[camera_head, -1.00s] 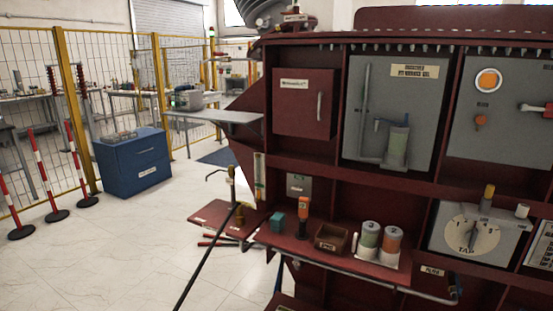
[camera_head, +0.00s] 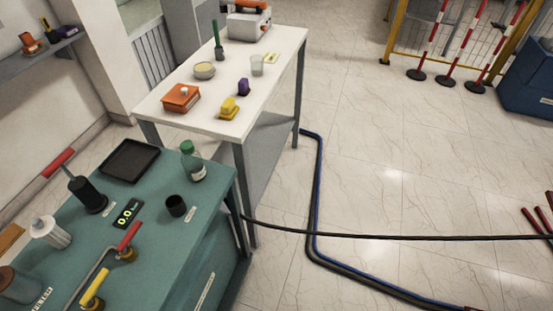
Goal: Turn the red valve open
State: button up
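A valve with a red lever handle (camera_head: 130,236) stands on the teal bench (camera_head: 205,235) at the lower left. It sits on a brass-coloured body, at the end of a grey pipe. The red handle slants up to the right. A similar valve with a yellow handle (camera_head: 93,287) is nearer, close to the bottom edge. My gripper is not in view, so its distance from the red valve cannot be told.
The teal bench also holds a black hand pump (camera_head: 88,194), a display (camera_head: 128,213), a black tray (camera_head: 129,160), a green-capped bottle (camera_head: 193,163) and a black cup (camera_head: 176,206). A white table (camera_head: 275,60) adjoins behind. Hoses (camera_head: 316,200) cross the otherwise open floor.

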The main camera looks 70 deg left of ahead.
aim_at(122, 248)
jog(key=k+j+u, duration=0.1)
jog(key=u, duration=3.65)
jog(key=i+l+u, duration=0.1)
jog(key=u, duration=0.4)
jog(key=i+l+u, duration=0.1)
jog(key=u, duration=0.4)
jog(key=i+l+u, duration=0.1)
jog(key=u, duration=0.4)
jog(key=l+u, duration=0.25)
jog(key=u, duration=0.25)
jog(key=l+u, duration=0.2)
jog(key=u, duration=0.25)
